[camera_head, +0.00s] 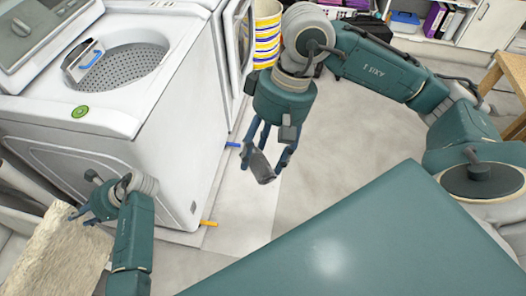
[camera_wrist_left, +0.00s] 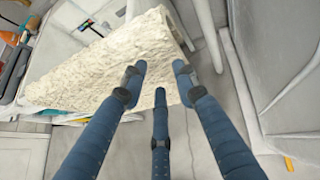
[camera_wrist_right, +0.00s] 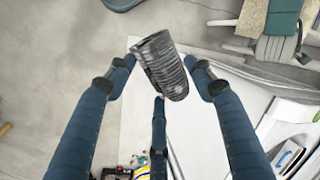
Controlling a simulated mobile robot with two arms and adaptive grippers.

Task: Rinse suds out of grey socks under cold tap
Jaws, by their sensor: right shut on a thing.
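My right gripper (camera_head: 268,155) is shut on a small grey ribbed thing (camera_wrist_right: 162,66), which may be a rolled grey sock. The grey thing also shows in the head view (camera_head: 262,166), held up in the air over the floor, right of the white washer. I cannot make out suds on it. My left gripper (camera_head: 82,212) is at the lower left, its fingers spread and empty. In the left wrist view its fingers (camera_wrist_left: 160,85) are over a cream, rough-textured slab or cloth (camera_wrist_left: 110,62); contact cannot be told. No tap or running water shows.
The white washer (camera_head: 75,125) with an open perforated drum (camera_head: 120,75) stands at left; a blue-handled item (camera_head: 90,58) is inside. A yellow-striped container (camera_head: 266,30) stands behind. A wooden stool (camera_head: 512,75) is at right. Floor (camera_head: 340,135) between is clear.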

